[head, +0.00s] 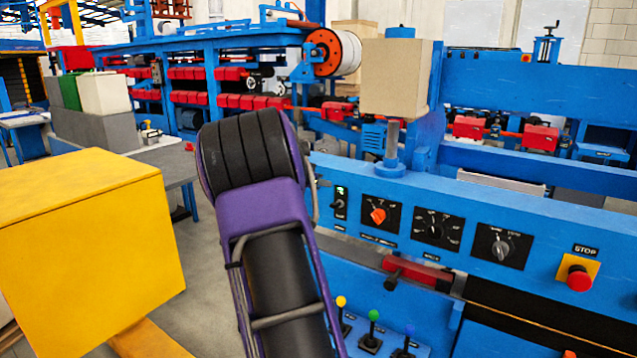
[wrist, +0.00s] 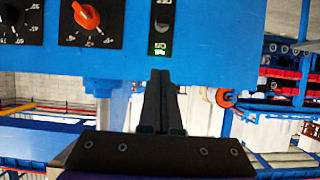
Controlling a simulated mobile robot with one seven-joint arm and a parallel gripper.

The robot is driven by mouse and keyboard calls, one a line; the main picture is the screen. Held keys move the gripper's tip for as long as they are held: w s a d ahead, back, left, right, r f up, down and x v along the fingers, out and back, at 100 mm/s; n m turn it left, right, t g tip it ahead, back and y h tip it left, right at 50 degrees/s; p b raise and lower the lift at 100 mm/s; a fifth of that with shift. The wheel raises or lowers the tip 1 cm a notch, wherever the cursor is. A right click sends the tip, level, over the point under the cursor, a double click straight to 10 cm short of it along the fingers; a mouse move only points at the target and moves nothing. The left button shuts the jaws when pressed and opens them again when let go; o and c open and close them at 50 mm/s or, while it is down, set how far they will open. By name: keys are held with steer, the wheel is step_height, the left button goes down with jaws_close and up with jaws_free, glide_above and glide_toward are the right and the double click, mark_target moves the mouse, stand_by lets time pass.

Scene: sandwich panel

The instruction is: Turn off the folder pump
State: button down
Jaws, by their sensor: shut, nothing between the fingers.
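On the sloped blue control panel (head: 456,222), a small black switch (head: 339,204) sits at the left end with a green light lit beside its lever. The wrist view shows this switch (wrist: 162,22) upside down, its green light on the plate edge nearest my fingers. I cannot read which control is labelled folder pump. My gripper (wrist: 160,76) is shut and empty, its fingertips just short of the switch plate in the picture; I cannot tell whether they touch the panel. In the head view my arm hides the gripper.
Right of the switch are an orange knob (head: 378,215), a black dial (head: 435,229), a grey knob (head: 503,249) and a red stop button (head: 579,279). A red handle (head: 416,272) and coloured levers lie below. A yellow box (head: 90,265) stands left.

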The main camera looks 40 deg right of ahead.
glide_above(336, 205)
steer(key=f, duration=0.1)
steer(key=f+p, duration=0.1)
steer(key=shift+w+a+f, duration=0.3)
steer(key=shift+w+a, duration=0.05)
steer(key=shift+s+a+f, duration=0.1)
steer(key=shift+a+f, duration=0.2)
steer(key=shift+f, duration=0.6)
steer(key=shift+a+f, duration=0.3)
steer(key=shift+f, duration=0.6)
steer(key=shift+f, duration=0.1)
